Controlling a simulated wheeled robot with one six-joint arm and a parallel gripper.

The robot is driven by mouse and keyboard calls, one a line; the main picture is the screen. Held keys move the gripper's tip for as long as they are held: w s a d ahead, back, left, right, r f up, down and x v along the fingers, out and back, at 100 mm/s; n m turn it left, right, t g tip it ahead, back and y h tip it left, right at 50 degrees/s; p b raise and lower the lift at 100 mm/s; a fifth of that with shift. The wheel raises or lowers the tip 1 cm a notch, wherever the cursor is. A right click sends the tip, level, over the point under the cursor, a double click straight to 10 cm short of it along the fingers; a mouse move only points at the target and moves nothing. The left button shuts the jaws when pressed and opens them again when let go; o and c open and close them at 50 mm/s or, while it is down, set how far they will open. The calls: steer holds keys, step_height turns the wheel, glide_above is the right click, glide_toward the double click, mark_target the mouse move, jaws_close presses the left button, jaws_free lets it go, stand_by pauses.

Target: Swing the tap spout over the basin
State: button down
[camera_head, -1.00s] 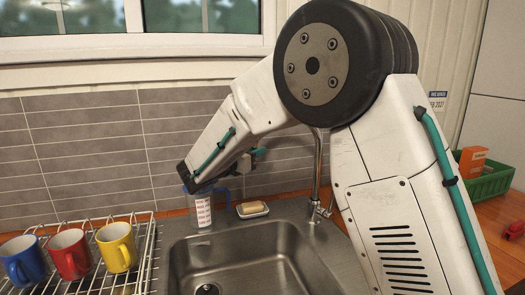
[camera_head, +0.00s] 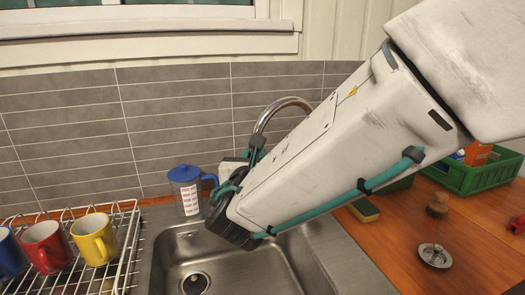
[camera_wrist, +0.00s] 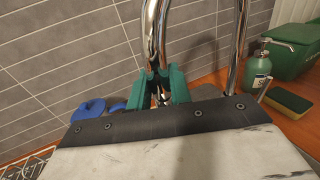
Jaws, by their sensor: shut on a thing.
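The tap's chrome spout (camera_head: 283,103) arches at the back of the sink in the head view; its riser is hidden behind my arm. In the wrist view the spout tube (camera_wrist: 154,35) comes down between the teal fingers of my gripper (camera_wrist: 161,90), which are shut on its lower end. The riser (camera_wrist: 237,45) stands to its right. In the head view my gripper (camera_head: 255,152) shows only partly behind my wrist. The steel basin (camera_head: 265,262) lies below and in front, partly covered by my arm. I cannot tell whether the spout's end is over it.
A blue-lidded jug (camera_head: 187,190) stands behind the basin, left of my wrist. A drying rack (camera_head: 130,240) with blue, red and yellow mugs is at left. A sponge (camera_head: 364,209), brush (camera_head: 437,205), strainer (camera_head: 434,255) and green crate (camera_head: 470,178) are at right. A soap bottle (camera_wrist: 257,72) stands near the riser.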

steer(key=shift+s+d, duration=0.15)
steer(key=shift+s, duration=0.1)
steer(key=c, duration=1.3)
jaws_free()
steer(key=s, duration=0.7)
steer(key=shift+s+a, duration=0.2)
steer(key=shift+s, duration=0.2)
